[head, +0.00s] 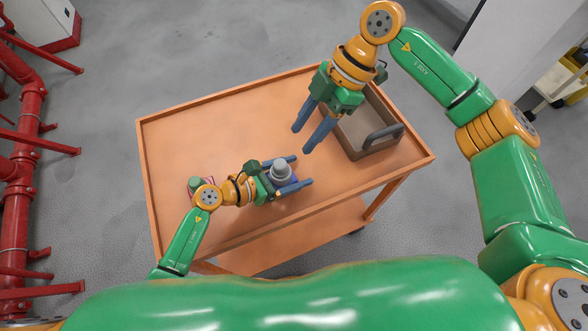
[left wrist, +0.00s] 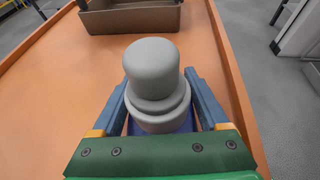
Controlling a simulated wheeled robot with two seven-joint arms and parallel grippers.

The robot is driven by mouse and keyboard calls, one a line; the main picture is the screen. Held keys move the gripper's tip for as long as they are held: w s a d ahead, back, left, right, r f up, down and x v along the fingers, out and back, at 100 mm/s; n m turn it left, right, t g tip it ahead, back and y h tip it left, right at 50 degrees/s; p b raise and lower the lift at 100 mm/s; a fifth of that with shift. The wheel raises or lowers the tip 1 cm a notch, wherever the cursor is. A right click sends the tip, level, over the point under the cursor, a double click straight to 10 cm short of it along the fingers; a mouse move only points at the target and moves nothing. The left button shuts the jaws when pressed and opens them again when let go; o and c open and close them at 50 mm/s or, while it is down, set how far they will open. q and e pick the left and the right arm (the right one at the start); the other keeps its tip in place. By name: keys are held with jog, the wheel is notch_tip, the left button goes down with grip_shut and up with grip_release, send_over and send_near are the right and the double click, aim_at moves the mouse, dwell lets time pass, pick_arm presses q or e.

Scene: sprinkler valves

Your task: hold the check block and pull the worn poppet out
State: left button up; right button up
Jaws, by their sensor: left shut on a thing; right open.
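The check block (head: 287,187) is blue-purple and sits on the orange cart near its front edge. My left gripper (head: 303,170) is shut on it, one finger on each side; in the left wrist view only a little of the blue block (left wrist: 132,127) shows. The worn poppet (head: 281,168) is a grey, round-topped, stepped piece standing upright in the block. It fills the middle of the left wrist view (left wrist: 152,65). My right gripper (head: 302,141) is open and empty, fingers pointing down, above the cart and up and right of the poppet in the head view.
A brown open tray (head: 372,155) with a dark handle stands at the cart's right end. A small green and pink-red item (head: 194,183) lies beside my left wrist. The orange cart top (head: 190,135) is clear at back left. Red pipes (head: 22,190) stand left.

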jog(key=shift+o, duration=0.8)
jog(key=shift+s+a+f+n+h, duration=0.15)
jog(key=shift+a+n+h, duration=0.15)
jog(key=shift+a, duration=0.05)
jog(key=n+t+h, duration=0.1)
jog(key=n+h, duration=0.3)
jog(key=n, duration=0.1)
send_over(280, 163)
jog(key=shift+d+f, duration=0.1)
jog(key=shift+f, duration=0.65)
jog(key=shift+a+f+t+h, duration=0.25)
jog(key=shift+t+h, duration=0.15)
jog(key=shift+h, duration=0.1)
notch_tip(280, 163, down, 7)
jog(key=shift+d+r, duration=0.1)
jog(key=shift+r, duration=0.1)
grip_shut()
jog(key=o, duration=0.6)
grip_release()
jog(key=shift+c, duration=0.2)
